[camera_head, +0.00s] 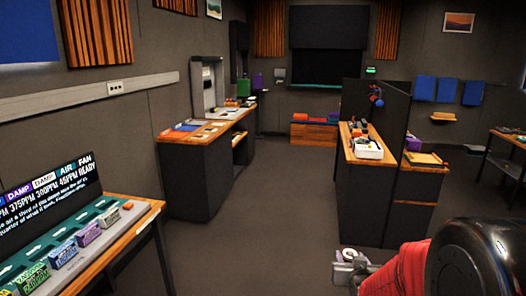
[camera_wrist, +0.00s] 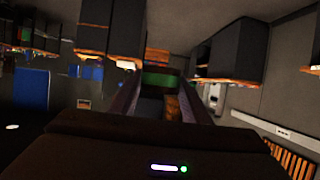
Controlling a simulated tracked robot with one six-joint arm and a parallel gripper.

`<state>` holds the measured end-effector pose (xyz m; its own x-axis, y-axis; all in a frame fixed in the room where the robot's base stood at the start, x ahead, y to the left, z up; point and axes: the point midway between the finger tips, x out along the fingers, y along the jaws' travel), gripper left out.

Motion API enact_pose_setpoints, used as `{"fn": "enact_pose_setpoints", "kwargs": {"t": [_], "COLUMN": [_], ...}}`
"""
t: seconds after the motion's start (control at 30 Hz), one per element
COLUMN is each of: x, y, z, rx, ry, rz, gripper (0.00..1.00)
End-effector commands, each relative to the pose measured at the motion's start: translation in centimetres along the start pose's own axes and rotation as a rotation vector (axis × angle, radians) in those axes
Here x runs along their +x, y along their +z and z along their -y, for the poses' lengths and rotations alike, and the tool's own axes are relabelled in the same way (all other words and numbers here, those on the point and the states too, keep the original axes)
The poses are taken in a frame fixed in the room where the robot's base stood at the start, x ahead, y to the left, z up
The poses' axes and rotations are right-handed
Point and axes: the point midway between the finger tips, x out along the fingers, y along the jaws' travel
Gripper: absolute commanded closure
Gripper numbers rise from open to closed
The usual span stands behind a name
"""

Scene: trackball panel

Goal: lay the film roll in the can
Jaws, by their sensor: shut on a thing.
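My gripper (camera_head: 350,268) is at the lower right of the head view, out over the open floor. It is shut on a small roll with a pale rim and a dark centre, apparently the film roll (camera_head: 348,254). In the wrist view, my gripper's two fingers (camera_wrist: 158,84) reach away from the camera. A dark piece with a green face, apparently part of the held roll (camera_wrist: 160,80), shows between their tips. I cannot pick out the can for sure in either view.
A wood-topped bench (camera_head: 150,212) with a screen and several coloured boxes is at lower left. A dark counter (camera_head: 195,142) stands along the left wall. A partitioned bench (camera_head: 362,160) stands right of centre. A low bench (camera_head: 312,132) is at the back. The floor between is clear.

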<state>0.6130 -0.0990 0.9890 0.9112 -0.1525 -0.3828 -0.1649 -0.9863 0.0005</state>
Motion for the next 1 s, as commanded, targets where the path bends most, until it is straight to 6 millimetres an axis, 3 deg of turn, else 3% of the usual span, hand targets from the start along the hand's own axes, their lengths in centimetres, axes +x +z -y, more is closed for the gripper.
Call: {"fn": "enact_pose_setpoints", "kwargs": {"t": [0.1, 0.33, 0.77, 0.87, 1.0], "x": [-0.1, -0.5, -0.6, -0.8, -1.4], "y": [0.9, 1.5, 1.6, 2.6, 5.7], "z": [4.2, 9.2, 9.9, 9.8, 9.5], "rx": [-0.027, -0.059, -0.063, -0.063, -0.064], "ry": [-0.064, -0.142, -0.154, -0.153, -0.153], "rz": [0.002, 0.0, 0.001, 0.002, 0.007], "gripper": [0.79, 0.79, 0.79, 0.79, 0.79]}}
